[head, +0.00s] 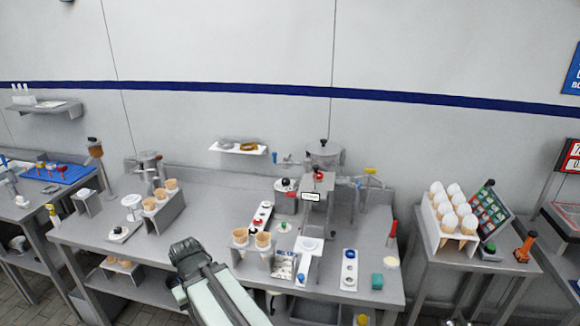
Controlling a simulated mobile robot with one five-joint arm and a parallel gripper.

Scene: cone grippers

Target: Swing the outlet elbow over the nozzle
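A grey dispensing machine (318,182) with a round hopper on top stands on the middle bench. Grey pipework (350,182) runs from its right side to a fitting with a yellow handle (370,171). I cannot tell which piece is the outlet elbow or the nozzle at this size. My gripper (186,250) is at the bench's front edge, left of the machine and well apart from it. Its dark end faces away from the camera, so its fingers cannot be made out. I see nothing held in it.
A cone stand (250,254) and a white strip with a blue knob (349,270) stand near the front edge. Another cone stand (165,212) is behind my gripper. A side table (440,258) at right holds white-topped cones. Some bench surface behind my gripper is clear.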

